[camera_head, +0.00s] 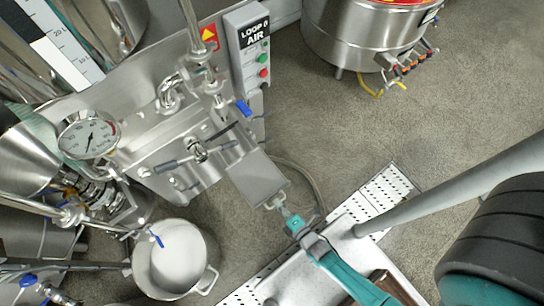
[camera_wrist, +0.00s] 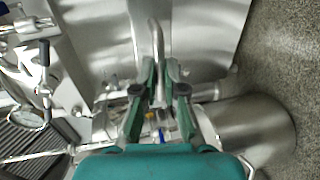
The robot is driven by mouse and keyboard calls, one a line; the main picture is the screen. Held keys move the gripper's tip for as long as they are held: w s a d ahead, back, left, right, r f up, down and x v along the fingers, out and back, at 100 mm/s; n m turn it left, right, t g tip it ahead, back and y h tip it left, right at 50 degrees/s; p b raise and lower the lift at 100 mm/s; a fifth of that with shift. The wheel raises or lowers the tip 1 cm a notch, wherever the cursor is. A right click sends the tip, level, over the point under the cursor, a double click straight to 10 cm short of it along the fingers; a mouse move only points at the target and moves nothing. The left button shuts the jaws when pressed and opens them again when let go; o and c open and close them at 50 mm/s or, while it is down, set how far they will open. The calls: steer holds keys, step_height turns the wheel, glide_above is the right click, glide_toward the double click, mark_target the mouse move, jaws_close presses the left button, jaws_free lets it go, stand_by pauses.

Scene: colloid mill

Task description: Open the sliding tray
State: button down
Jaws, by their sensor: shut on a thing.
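The sliding tray (camera_head: 257,182) is a grey steel box that sticks out from the front of the steel machine. Its front end points down and to the right. My gripper (camera_head: 284,211) is at that front end, shut on the tray's handle. In the wrist view the handle (camera_wrist: 157,42) is a thin bent steel bar. It runs in between the green fingers of my gripper (camera_wrist: 159,72). The tray's flat steel surface (camera_wrist: 205,35) fills the upper middle there. The exact finger contact is partly hidden.
A white-filled steel pot (camera_head: 178,258) stands on the floor at lower left. A control box (camera_head: 250,45) with buttons stands above the tray. A steel drum (camera_head: 360,35) is at the top right. A hose (camera_head: 312,180) curves beside the tray. The floor (camera_head: 400,120) at right is clear.

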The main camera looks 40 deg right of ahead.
steer(key=shift+s, duration=0.45)
steer(key=c, duration=1.2)
jaws_free()
steer(key=shift+c, duration=0.2)
steer(key=shift+r, duration=0.55)
steer(key=o, duration=0.6)
step_height(320, 180, up, 6)
steer(key=shift+w+f, duration=0.15)
steer(key=shift+f, duration=0.1)
step_height(320, 180, up, 2)
steer(key=shift+r, duration=0.1)
steer(key=c, duration=0.6)
steer(key=shift+r, duration=0.6)
